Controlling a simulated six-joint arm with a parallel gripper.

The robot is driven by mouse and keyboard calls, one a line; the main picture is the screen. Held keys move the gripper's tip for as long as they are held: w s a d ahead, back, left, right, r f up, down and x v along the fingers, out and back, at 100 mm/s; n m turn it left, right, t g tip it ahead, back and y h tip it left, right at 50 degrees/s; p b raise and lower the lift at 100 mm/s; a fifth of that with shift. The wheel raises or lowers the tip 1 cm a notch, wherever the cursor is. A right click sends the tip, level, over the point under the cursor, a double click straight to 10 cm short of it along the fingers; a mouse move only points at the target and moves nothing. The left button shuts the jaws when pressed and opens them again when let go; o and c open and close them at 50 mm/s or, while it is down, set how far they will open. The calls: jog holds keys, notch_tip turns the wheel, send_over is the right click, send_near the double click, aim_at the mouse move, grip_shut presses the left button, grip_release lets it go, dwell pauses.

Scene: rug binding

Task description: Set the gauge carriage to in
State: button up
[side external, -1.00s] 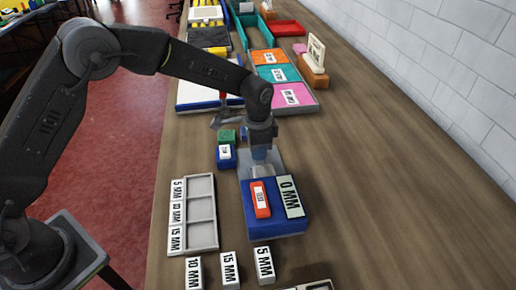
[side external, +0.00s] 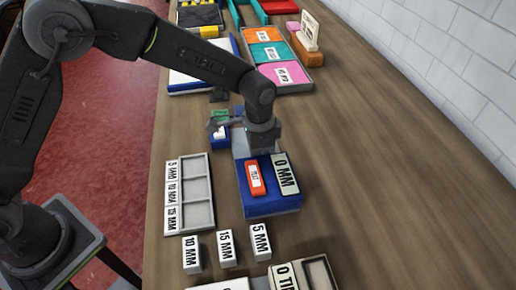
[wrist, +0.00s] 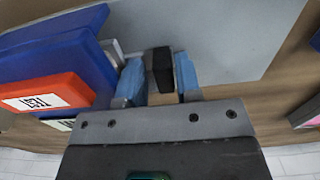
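A blue block (side external: 282,205) stands on the table with an orange labelled piece (side external: 254,178) and a 0 MM plate (side external: 285,173) on top. A grey plate (side external: 240,146) lies behind it. My gripper (side external: 260,148) is low over this plate, just behind the blue block; its fingertips are hidden in the side view. In the wrist view, its two blue fingers (wrist: 158,84) stand either side of a small black upright block (wrist: 162,66), with a narrow gap at the left finger. The blue block (wrist: 60,60) is close on the left there. I cannot tell which part is the carriage.
A grey tray (side external: 197,200) with 5, 10 and 15 MM labels lies left of the blue block. Labelled blocks of 10 MM (side external: 191,255), 15 MM (side external: 226,248) and 5 MM (side external: 261,242) stand in front. The right side is clear.

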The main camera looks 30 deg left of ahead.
jog(key=shift+d, duration=0.1)
dwell(0.3)
jog(key=w+a, duration=0.4)
jog(key=w+a+r, duration=0.1)
jog(key=w+a, duration=0.1)
notch_tip(320, 180, up, 13)
jog(key=shift+s+a+r+n+t, duration=0.7)
jog(key=shift+s+a+r, duration=0.9)
jog(key=shift+s, duration=1.05)
jog(key=shift+s+a+r+n+t, duration=0.35)
jog(key=shift+s+a+r+n, duration=1)
jog(key=shift+s, duration=1.35)
jog(key=shift+s+a+r+n+t, duration=0.55)
jog(key=shift+s+a+r, duration=1.05)
jog(key=shift+s+r, duration=0.8)
jog(key=shift+s+f, duration=0.2)
jog(key=shift+f, duration=0.1)
